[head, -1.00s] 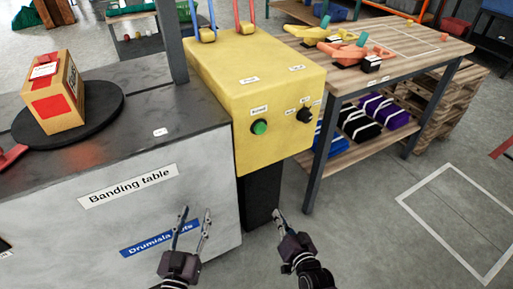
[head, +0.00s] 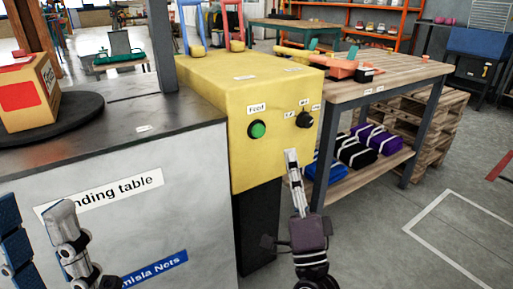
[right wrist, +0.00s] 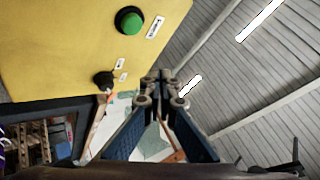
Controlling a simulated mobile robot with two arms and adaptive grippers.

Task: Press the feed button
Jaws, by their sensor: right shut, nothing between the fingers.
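The feed button is a round green button (head: 257,130) in a dark ring on the front of the yellow box (head: 215,90), under a "Feed" label. It also shows in the right wrist view (right wrist: 130,21), upper left of the fingertips. My right gripper (head: 291,154) is shut and empty, pointing up. In the head view its tips are right of and a little below the button, not on it. The right wrist view shows its closed fingers (right wrist: 158,86). My left gripper (head: 40,232) is open and empty at the lower left, in front of the banding table.
A black knob (head: 304,120) sits right of the button, near the right gripper's tips. The banding table (head: 130,215) with a box (head: 27,92) on it is at left. A wooden bench (head: 395,75) stands right of the yellow box. The floor at lower right is clear.

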